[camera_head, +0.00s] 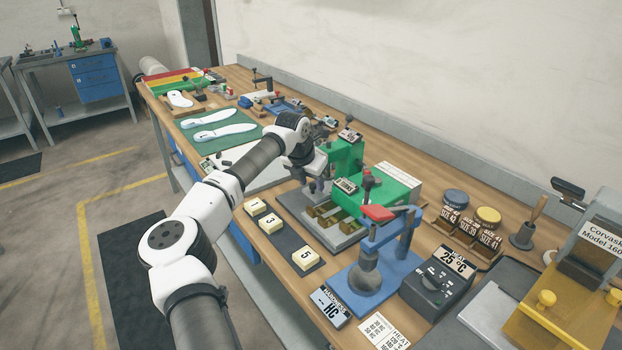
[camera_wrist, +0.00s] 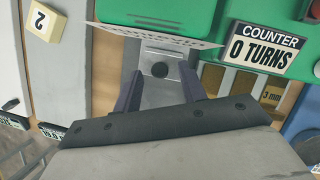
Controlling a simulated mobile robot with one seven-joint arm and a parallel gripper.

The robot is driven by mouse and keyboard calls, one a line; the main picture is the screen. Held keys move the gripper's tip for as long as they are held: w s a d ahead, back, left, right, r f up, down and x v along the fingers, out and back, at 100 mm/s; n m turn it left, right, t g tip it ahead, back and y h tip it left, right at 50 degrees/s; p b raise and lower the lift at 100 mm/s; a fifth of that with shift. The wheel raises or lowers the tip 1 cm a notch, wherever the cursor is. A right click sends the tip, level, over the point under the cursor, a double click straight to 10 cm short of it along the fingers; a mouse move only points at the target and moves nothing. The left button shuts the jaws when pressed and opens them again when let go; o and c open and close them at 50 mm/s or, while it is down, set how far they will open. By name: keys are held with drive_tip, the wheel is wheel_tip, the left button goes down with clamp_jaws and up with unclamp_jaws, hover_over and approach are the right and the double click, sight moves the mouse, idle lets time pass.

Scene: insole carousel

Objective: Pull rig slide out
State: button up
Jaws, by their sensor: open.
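The green rig (camera_head: 385,190) stands on the bench, with a "COUNTER 0 TURNS" sign (camera_wrist: 263,48) on its front. In the wrist view, a grey metal piece (camera_wrist: 172,92), which looks like the rig's slide, lies under a pale scale plate (camera_wrist: 150,35).
A dark strip with numbered yellow blocks (camera_head: 306,257) lies in front of the rig. A blue press with a red handle (camera_head: 378,213) stands close to its right. Green mats with white insoles (camera_head: 225,131) lie farther back.

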drive_tip(key=shift+f, duration=0.15)
clamp_jaws()
drive_tip(key=s+a, duration=0.1)
drive_tip(key=a, duration=0.1)
drive_tip(key=s+a+b, duration=0.1)
drive_tip(key=s+a, duration=0.1)
drive_tip(key=s+a+b, duration=0.1)
drive_tip(key=a, duration=0.1)
drive_tip(key=shift+s+a, duration=0.3)
drive_tip(key=shift+s, duration=0.05)
unclamp_jaws()
drive_tip(key=b+v, duration=0.3)
drive_tip(key=v, duration=1)
drive_tip(key=shift+r, duration=0.4)
